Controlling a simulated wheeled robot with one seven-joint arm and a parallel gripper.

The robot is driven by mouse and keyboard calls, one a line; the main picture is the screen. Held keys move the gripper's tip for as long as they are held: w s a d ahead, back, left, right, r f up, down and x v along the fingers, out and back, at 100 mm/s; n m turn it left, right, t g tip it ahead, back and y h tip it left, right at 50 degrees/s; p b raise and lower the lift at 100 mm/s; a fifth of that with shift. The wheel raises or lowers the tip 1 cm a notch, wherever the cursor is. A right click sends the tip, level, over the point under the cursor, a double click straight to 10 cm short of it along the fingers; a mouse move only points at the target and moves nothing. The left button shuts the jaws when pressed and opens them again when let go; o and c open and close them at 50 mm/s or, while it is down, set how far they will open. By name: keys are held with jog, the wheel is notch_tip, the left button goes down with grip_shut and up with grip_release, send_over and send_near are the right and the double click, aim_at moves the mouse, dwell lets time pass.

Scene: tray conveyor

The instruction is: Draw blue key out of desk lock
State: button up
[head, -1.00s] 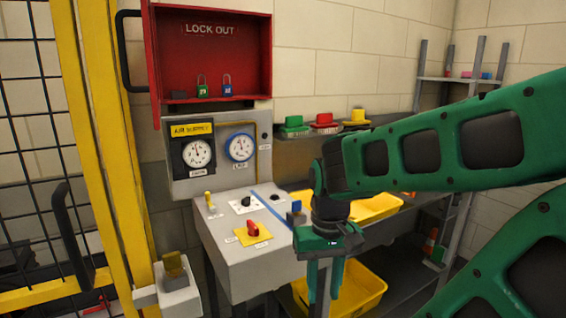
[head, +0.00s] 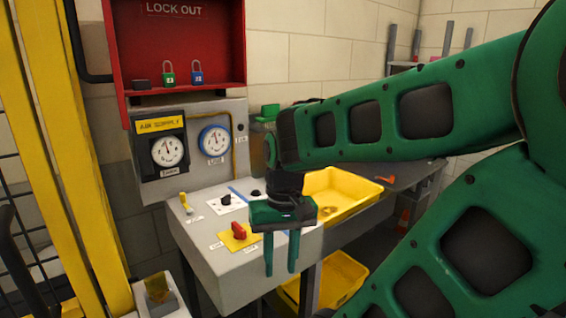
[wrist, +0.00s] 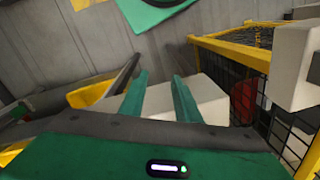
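The grey desk (head: 222,278) has a sloped top with a yellow key-like piece (head: 185,202) at the left, black knobs (head: 226,200) on a white plate, and a red switch (head: 238,231) on a yellow plate. A blue line crosses the top. I cannot make out the blue key or its lock now; my gripper and wrist cover the desk's right part. My gripper (head: 280,262) points down in front of the desk's right side. Its two fingers are apart with nothing between them, as the wrist view (wrist: 160,98) also shows.
A red lock-out box (head: 182,55) with green (head: 168,73) and blue (head: 197,73) padlocks hangs above the gauge panel (head: 190,180). A yellow tray (head: 345,192) lies right of the desk, another bin (head: 343,283) below. A yellow post (head: 85,150) and mesh fence stand left.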

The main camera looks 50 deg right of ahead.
jog(key=w+d+r+m+y, duration=0.1)
jog(key=w+d+r+m, duration=0.55)
jog(key=d, duration=0.25)
jog(key=w+d+r+m, duration=0.5)
jog(key=d+r+m, duration=0.2)
jog(key=d+r, duration=0.15)
jog(key=shift+w+a+f, duration=0.1)
jog(key=shift+a+f, duration=0.05)
jog(key=shift+f, duration=1.7)
jog(key=shift+w+a+f, duration=0.15)
jog(key=shift+a+f, duration=0.05)
jog(key=shift+f, duration=1.6)
jog(key=shift+w+a+f, duration=0.1)
jog(key=shift+a+f, duration=0.05)
jog(key=shift+f, duration=1.7)
grip_shut()
jog(key=shift+r, duration=1.95)
